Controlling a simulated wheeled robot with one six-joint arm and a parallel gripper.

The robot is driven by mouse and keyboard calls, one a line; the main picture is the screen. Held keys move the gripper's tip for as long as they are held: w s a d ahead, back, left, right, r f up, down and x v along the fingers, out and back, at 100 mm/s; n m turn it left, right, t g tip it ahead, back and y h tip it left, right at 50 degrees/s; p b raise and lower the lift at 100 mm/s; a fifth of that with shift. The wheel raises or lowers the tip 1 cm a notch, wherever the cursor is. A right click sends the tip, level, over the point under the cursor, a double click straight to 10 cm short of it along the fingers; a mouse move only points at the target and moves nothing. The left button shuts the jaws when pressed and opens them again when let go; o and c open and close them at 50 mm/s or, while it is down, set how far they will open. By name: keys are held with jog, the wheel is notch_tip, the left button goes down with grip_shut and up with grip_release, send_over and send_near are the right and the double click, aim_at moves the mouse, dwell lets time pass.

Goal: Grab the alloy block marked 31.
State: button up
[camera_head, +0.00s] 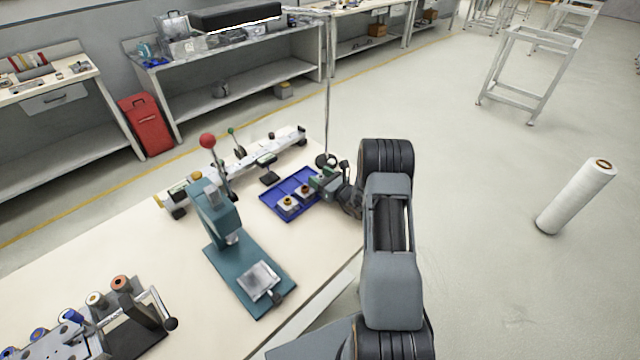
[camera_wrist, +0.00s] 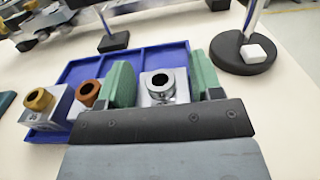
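A silver block with a silver ring on top (camera_wrist: 162,88) stands between the two green fingers of my gripper (camera_wrist: 160,80) in the wrist view. The fingers sit close on both sides of it; contact is unclear. Its marking is hidden or unreadable. In the head view my gripper (camera_head: 322,182) is at the right end of the blue tray (camera_head: 277,210).
A teal press (camera_head: 218,225) stands left of the tray. A round black stand base with a pole (camera_wrist: 245,55) is right of my gripper. A rail-like fixture (camera_head: 270,160) lies behind the tray. Spool tooling (camera_head: 95,320) occupies the near left table.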

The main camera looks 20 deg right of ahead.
jog(key=c, duration=0.6)
jog(key=shift+c, duration=0.3)
jog(key=shift+r, duration=0.1)
